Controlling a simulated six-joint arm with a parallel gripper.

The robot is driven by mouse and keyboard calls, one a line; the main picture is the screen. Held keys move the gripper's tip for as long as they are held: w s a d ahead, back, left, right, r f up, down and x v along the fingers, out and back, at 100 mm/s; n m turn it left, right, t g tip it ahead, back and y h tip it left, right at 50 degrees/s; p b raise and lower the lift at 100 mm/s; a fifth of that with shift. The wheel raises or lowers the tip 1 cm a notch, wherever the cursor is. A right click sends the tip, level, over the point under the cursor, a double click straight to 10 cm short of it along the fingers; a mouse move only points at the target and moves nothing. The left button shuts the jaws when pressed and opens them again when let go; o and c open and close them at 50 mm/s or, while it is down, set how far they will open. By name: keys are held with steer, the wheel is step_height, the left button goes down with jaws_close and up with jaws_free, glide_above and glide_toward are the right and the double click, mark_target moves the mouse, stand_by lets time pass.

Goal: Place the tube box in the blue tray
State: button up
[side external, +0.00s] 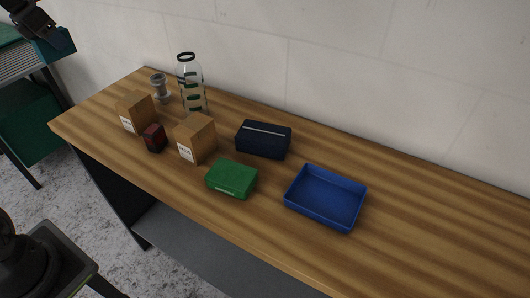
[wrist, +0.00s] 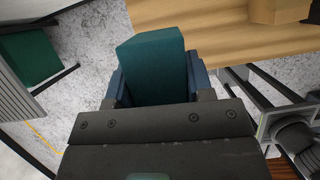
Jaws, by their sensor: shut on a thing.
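My gripper (side external: 42,34) is at the upper left of the side external view, off the left end of the wooden table. It is shut on a teal box (wrist: 152,65), likely the tube box; no label on it can be read. In the wrist view the box sits between the two blue fingers, which press its sides. The box also shows in the side external view (side external: 58,42), raised beside the table. The blue tray (side external: 325,218) lies on the right half of the table, open at the top and empty.
On the wooden table (side external: 420,225) stand two brown boxes (side external: 196,138) (side external: 136,112), a red-black item (side external: 154,138), a green box (side external: 232,179), a navy case (side external: 264,139), a clear bottle (side external: 190,88) and a metal piece (side external: 160,88). The table right of the tray is clear.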

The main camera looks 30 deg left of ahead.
step_height(320, 180, up, 3)
steer(key=shift+r, duration=0.15)
steer(key=shift+w+d+r, duration=0.1)
steer(key=shift+w+d, duration=0.4)
steer(key=shift+d, duration=0.05)
steer(key=w+d+m+h, duration=0.1)
steer(key=w+d, duration=0.3)
steer(key=d, duration=0.6)
steer(key=w+d+m+g+h, duration=0.1)
steer(key=w+d+m, duration=0.3)
steer(key=d, duration=0.6)
steer(key=w+d+m+h, duration=0.1)
steer(key=w+d+m, duration=0.2)
steer(key=w+d, duration=0.3)
steer(key=shift+w+d+g, duration=0.15)
steer(key=shift+d+g, duration=0.15)
steer(key=shift+d, duration=1.75)
steer(key=d+m+g, duration=0.1)
steer(key=d+m, duration=0.3)
steer(key=d, duration=0.9)
steer(key=m+g+h, duration=0.1)
steer(key=m+g, duration=0.1)
steer(key=m, duration=0.3)
glide_above(337, 205)
steer(key=a, duration=0.3)
step_height(337, 205, down, 18)
steer(key=shift+d+r, duration=0.15)
steer(key=shift+d+f, duration=0.3)
steer(key=shift+f, duration=1.85)
